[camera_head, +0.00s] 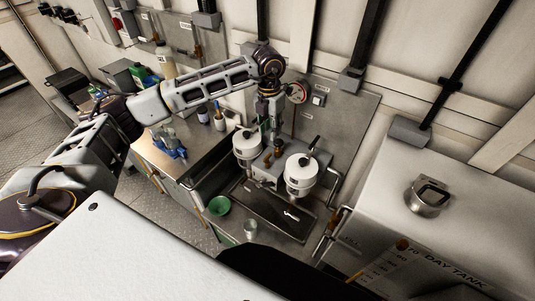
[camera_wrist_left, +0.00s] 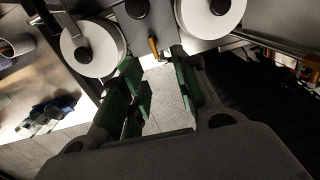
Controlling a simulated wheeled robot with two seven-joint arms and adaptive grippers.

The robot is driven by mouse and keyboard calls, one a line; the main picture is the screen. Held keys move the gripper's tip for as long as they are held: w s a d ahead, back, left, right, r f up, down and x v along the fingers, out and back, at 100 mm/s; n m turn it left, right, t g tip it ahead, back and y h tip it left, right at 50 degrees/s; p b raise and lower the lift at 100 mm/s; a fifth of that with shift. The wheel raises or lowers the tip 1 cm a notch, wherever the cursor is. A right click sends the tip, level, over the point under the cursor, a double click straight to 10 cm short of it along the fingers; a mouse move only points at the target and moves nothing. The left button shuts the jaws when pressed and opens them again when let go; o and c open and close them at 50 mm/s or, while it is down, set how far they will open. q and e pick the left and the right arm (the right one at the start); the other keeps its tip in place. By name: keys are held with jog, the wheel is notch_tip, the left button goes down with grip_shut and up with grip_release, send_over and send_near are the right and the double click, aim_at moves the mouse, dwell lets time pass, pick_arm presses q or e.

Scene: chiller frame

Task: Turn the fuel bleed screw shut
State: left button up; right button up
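Two white filter canisters, a left one (camera_head: 247,143) and a right one (camera_head: 301,172), flank a grey filter head (camera_head: 266,168). In the left wrist view they show as white discs at left (camera_wrist_left: 92,48) and right (camera_wrist_left: 212,16). A small orange-brown fitting (camera_wrist_left: 153,46), possibly the bleed screw, sits between them; it also shows in the head view (camera_head: 278,152). My left gripper (camera_head: 268,134) points down beside the left canister. In the left wrist view its green fingers (camera_wrist_left: 162,92) stand apart with nothing between them, the fitting beyond the gap. My right gripper is not in view.
A metal drip tray (camera_head: 290,215) lies below the filters. A green bowl (camera_head: 219,205) and a small cup (camera_head: 250,229) are left of it. A workbench (camera_head: 160,150) holds a blue tool (camera_head: 170,146). The grey day tank (camera_head: 460,210) stands at right.

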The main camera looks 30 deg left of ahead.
aim_at(268, 156)
pick_arm(q)
jog(key=shift+a+r, duration=0.15)
jog(key=shift+a, duration=0.35)
jog(key=shift+f+p, duration=1.55)
jog(key=shift+f, duration=5.4)
grip_shut()
